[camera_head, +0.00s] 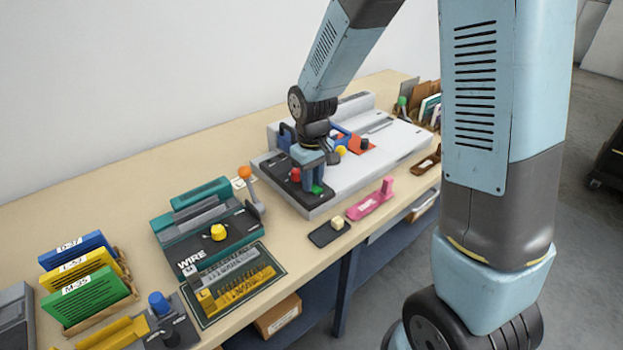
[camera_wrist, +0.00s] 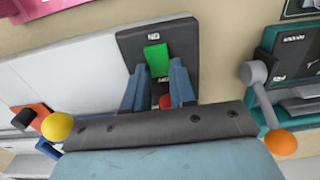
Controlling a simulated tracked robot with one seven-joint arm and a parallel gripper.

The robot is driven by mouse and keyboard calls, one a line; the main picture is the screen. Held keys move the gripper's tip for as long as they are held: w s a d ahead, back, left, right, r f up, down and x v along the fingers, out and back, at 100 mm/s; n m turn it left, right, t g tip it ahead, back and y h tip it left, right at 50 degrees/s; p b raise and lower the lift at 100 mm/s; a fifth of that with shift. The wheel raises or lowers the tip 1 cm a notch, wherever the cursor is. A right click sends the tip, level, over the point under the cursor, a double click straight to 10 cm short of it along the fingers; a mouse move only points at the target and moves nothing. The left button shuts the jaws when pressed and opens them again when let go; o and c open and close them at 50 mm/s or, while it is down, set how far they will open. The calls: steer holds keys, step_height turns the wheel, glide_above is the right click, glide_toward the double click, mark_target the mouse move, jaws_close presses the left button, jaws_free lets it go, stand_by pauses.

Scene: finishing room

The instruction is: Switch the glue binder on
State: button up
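The glue binder (camera_head: 390,150) is the large pale grey machine at the middle of the bench. Its black control panel (camera_head: 277,178) carries a red button (camera_head: 295,174) and a green button (camera_head: 317,189). My gripper (camera_head: 312,185) points down over this panel. In the wrist view, the two blue fingers stand apart with nothing held between them. The green button (camera_wrist: 157,60) shows just past the fingertips, beside a white label that seems to read ON upside down. The red button (camera_wrist: 165,101) is partly hidden between the fingers. I cannot tell whether a finger touches the panel.
A teal wire machine (camera_head: 208,232) with an orange-knobbed lever (camera_head: 245,173) stands left of the binder. A yellow knob (camera_wrist: 57,127) is on the binder. A pink tool (camera_head: 372,200) and a black pad (camera_head: 328,233) lie at the front edge. Coloured folders (camera_head: 85,295) stand at far left.

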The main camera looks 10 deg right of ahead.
mark_target(324, 197)
jaws_close()
steer(key=shift+s+d+t+y, duration=0.2)
steer(key=shift+t+y, duration=0.2)
steer(key=shift+t, duration=0.2)
steer(key=shift+s+d+t+y, duration=0.15)
steer(key=shift+t+y, duration=0.25)
steer(key=shift+t, duration=0.2)
steer(key=shift+a, duration=0.1)
steer(key=o, duration=0.5)
jaws_free()
steer(key=shift+r, duration=0.1)
steer(key=v, duration=1.3)
steer(key=shift+s+r, duration=0.15)
steer(key=shift+r, duration=0.15)
